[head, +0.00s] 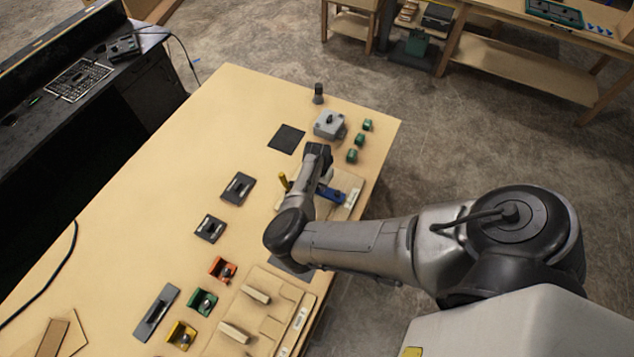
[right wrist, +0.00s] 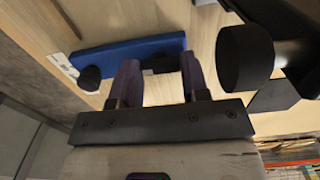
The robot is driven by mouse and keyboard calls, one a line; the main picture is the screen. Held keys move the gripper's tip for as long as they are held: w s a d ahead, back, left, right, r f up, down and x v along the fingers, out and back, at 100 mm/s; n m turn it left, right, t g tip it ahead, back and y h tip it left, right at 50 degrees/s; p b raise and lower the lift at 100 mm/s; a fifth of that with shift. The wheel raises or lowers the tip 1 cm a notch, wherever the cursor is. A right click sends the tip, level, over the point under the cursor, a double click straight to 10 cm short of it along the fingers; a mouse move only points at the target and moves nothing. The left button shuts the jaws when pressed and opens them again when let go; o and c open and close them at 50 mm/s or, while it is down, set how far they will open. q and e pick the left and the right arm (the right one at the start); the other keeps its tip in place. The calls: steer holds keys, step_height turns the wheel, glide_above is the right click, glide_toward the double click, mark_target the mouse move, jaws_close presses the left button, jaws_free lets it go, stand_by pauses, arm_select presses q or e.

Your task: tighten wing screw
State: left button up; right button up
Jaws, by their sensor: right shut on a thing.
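A blue bar (head: 335,195) lies on a light wooden board at the table's right side, partly hidden by my right arm. In the right wrist view the blue bar (right wrist: 130,55) has a dark knob (right wrist: 90,79) near one end. A small dark piece (right wrist: 160,64), which looks like the wing screw, sits at the other end. My right gripper (right wrist: 158,75) has its two purple-grey fingers on either side of this dark piece and is shut on it. The head view hides the fingertips. My left gripper is not in view.
A grey box (head: 329,124) with several green blocks (head: 357,139) stands beyond my arm, near a dark cylinder (head: 318,93). A yellow post (head: 284,182) is close to my wrist. Grey, red, green and yellow holders line the table's middle and front. The table's left part is mostly clear.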

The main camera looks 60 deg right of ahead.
steer(key=shift+r, duration=0.1)
stand_by(0.3)
steer(key=o, duration=0.9)
steer(key=shift+o, duration=0.2)
step_height(320, 180, up, 14)
steer(key=b, duration=0.1)
